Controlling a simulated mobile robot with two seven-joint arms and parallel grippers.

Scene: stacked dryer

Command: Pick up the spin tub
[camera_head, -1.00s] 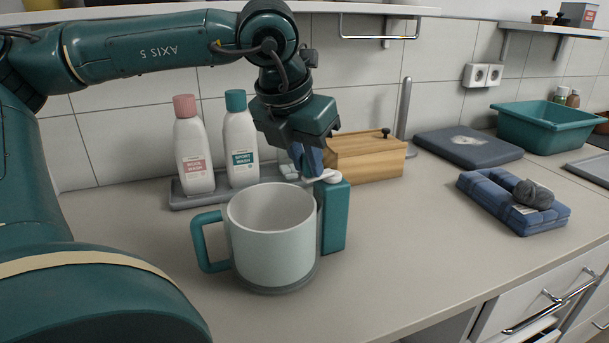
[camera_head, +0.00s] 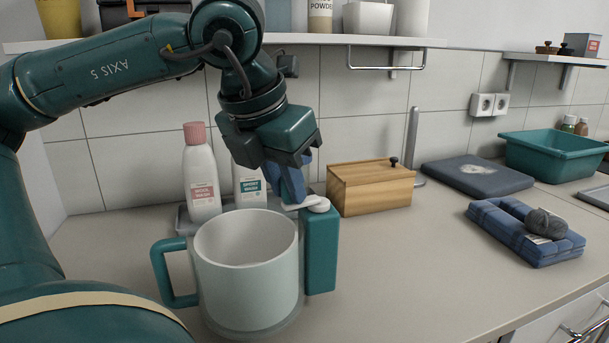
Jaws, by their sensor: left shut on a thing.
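The spin tub (camera_head: 248,285) is a pale, mug-like tub with an open top. It has a teal handle at its left and a teal upright block (camera_head: 321,250) at its right, topped by a white crank (camera_head: 316,205). It stands upright on the counter, and its inside looks empty. My left gripper (camera_head: 292,198) reaches down from above, behind the tub's right rim. Its blue fingers are shut at the white crank; the exact contact is partly hidden. My right gripper is not in view.
Two bottles (camera_head: 202,182) stand on a tray behind the tub. A wooden box (camera_head: 371,187) is right of my gripper. Folded blue cloth (camera_head: 527,245), a dark slab (camera_head: 477,176) and a teal basin (camera_head: 553,158) lie farther right. A shelf (camera_head: 330,39) hangs above. The counter front is clear.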

